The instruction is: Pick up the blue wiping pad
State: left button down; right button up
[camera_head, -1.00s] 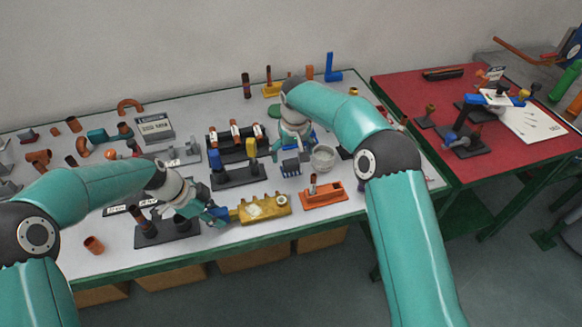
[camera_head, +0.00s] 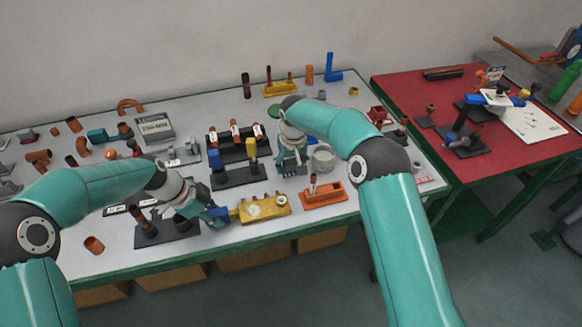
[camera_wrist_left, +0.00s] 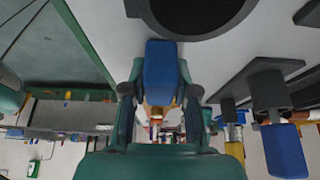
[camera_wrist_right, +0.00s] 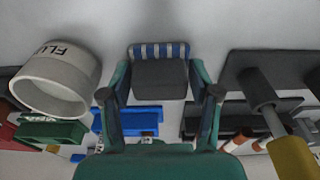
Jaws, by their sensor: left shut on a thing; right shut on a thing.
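The wiping pad appears to be a dark block with a blue-and-white striped side (camera_wrist_right: 160,50), seen in the right wrist view and in the head view (camera_head: 290,170). My right gripper (camera_wrist_right: 160,88) is shut on it, one finger on each side; in the head view this gripper (camera_head: 291,160) is low over the table. The pad seems to be at table level; I cannot tell whether it is lifted. My left gripper (camera_head: 213,215) is shut on a blue block (camera_wrist_left: 162,70), left of a yellow fixture (camera_head: 263,208). The blue block's far end is hidden.
A white flux pot (camera_head: 323,157) stands close right of the pad. An orange holder (camera_head: 323,195) is in front right. A dark stand with blue and yellow posts (camera_head: 240,178) is to the left. A black stand (camera_head: 165,233) is beside my left gripper. The red table (camera_head: 400,82) is at right.

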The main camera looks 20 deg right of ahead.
aim_at(291, 161)
jog(key=shift+c, duration=0.3)
notch_tip(291, 161, up, 10)
dwell(0.4)
